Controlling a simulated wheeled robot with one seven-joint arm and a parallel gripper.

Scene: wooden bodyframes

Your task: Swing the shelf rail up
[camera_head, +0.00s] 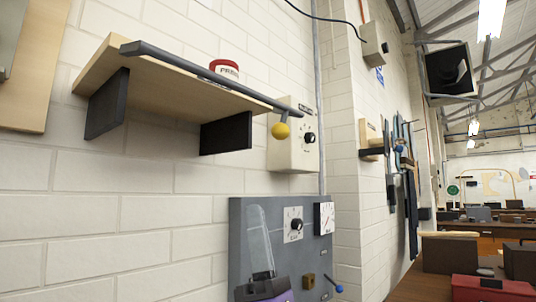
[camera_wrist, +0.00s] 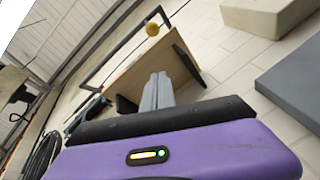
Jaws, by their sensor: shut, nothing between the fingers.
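The dark shelf rail (camera_head: 205,72) runs along the front edge of a wooden shelf (camera_head: 165,83) on the wall. A yellow knob (camera_head: 280,131) hangs on a short stem below the rail's right end. In the wrist view the rail (camera_wrist: 112,55) and its yellow knob (camera_wrist: 152,28) show beyond the fingers, with the shelf's underside (camera_wrist: 140,72) behind. My gripper (camera_head: 256,209) points upward, below the shelf and apart from the knob. Its pale fingers, also in the wrist view (camera_wrist: 159,76), are together and empty.
A red and white tin (camera_head: 224,69) stands on the shelf, behind the rail. Dark brackets (camera_head: 226,133) support the shelf. A beige dial box (camera_head: 293,145) is right of the knob. A grey panel (camera_head: 240,225) with dials is behind my gripper.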

